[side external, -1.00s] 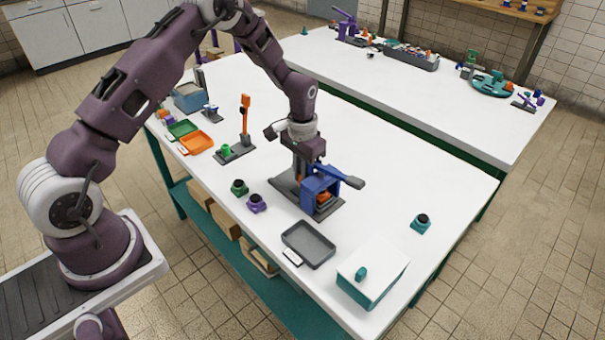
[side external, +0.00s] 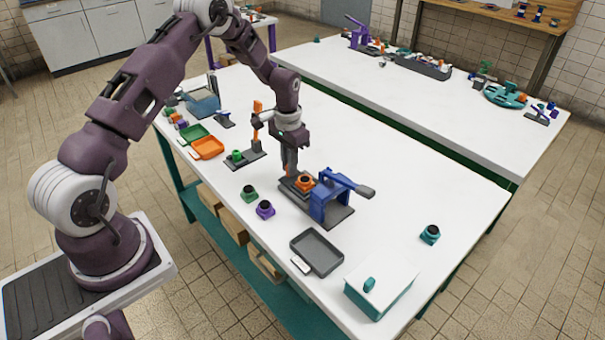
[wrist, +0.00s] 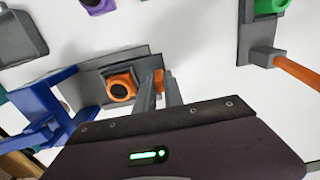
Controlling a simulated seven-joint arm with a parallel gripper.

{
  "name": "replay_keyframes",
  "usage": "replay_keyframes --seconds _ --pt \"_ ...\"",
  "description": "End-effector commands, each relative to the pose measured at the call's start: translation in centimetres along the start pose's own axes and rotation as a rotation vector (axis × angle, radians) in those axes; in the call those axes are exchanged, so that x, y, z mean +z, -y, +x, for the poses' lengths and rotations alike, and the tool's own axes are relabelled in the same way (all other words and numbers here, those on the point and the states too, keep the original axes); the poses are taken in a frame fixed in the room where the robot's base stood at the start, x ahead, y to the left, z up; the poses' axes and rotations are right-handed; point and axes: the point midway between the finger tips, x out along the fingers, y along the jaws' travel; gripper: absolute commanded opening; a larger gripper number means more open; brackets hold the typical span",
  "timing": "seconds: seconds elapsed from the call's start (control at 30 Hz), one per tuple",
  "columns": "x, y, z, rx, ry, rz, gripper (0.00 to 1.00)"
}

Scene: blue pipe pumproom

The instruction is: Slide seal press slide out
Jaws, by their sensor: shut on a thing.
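The seal press has a blue frame (side external: 326,196) with a lever, standing on a dark grey base (side external: 340,215). Its slide is out on the left side of the frame. It carries an orange part with a black top (side external: 304,182), clear of the blue frame. The part and blue frame (wrist: 45,110) also show in the wrist view. My gripper (side external: 290,178) points down at the slide's outer end. In the wrist view my gripper (wrist: 160,92) is shut on the orange slide handle (wrist: 158,78), which is partly hidden between the fingers.
A green part (side external: 249,193) and a purple part (side external: 265,209) stand left of the press. A grey tray (side external: 316,252) and a white-lidded box (side external: 381,287) are in front. A stand with an orange lever (side external: 257,137) is behind my gripper. The table right of the press is mostly clear.

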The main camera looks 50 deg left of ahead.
Motion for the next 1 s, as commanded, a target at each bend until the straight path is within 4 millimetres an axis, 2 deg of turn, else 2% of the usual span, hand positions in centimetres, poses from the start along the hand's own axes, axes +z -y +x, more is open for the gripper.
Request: replay_keyframes --seconds 0.1,0.37,0.4,0.43,1.0 --pt "-0.16 0.74 -0.15 -0.002 -0.006 0.0 0.0" --pt "-0.13 1.01 -0.16 -0.006 -0.007 -0.001 0.0" --pt "-0.13 1.03 -0.15 -0.006 -0.007 -0.001 0.2" --pt "-0.13 1.02 -0.15 -0.006 -0.007 -0.001 0.22" --pt "-0.05 0.71 -0.45 -0.001 -0.003 0.0 0.22"
